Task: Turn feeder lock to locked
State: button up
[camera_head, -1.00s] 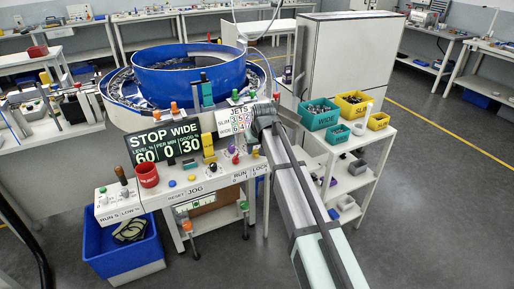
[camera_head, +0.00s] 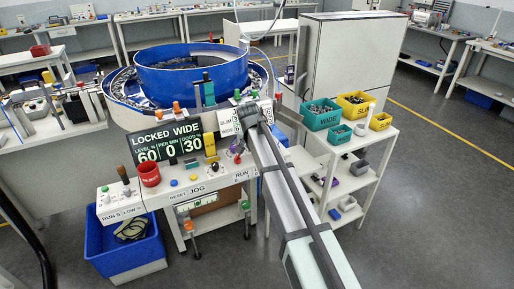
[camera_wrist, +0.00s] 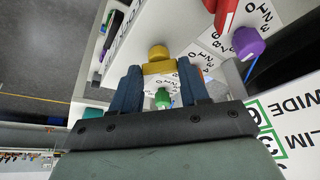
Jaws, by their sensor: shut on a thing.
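My gripper (camera_wrist: 158,72) is shut on a yellow knob (camera_wrist: 160,67), which shows between its two blue fingertips in the wrist view. The knob sits at the control panel beside printed number labels; I take it to be the feeder lock. A small green part (camera_wrist: 162,98) also shows between the fingers. In the head view my arm end covers the fingers and the knob. The feeder's display (camera_head: 166,146) reads LOCKED WIDE, with 60, 0 and 30 below.
A purple knob (camera_wrist: 248,42) and a red part (camera_wrist: 226,12) are close by. The blue feeder bowl (camera_head: 190,72) stands behind the panel. Bins (camera_head: 320,115) sit on a shelf to the right.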

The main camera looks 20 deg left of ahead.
dwell(0.4)
jog(key=o, duration=1.1)
jog(key=shift+c, duration=0.2)
jog(key=v, duration=1.4)
jog(key=shift+w, duration=0.1)
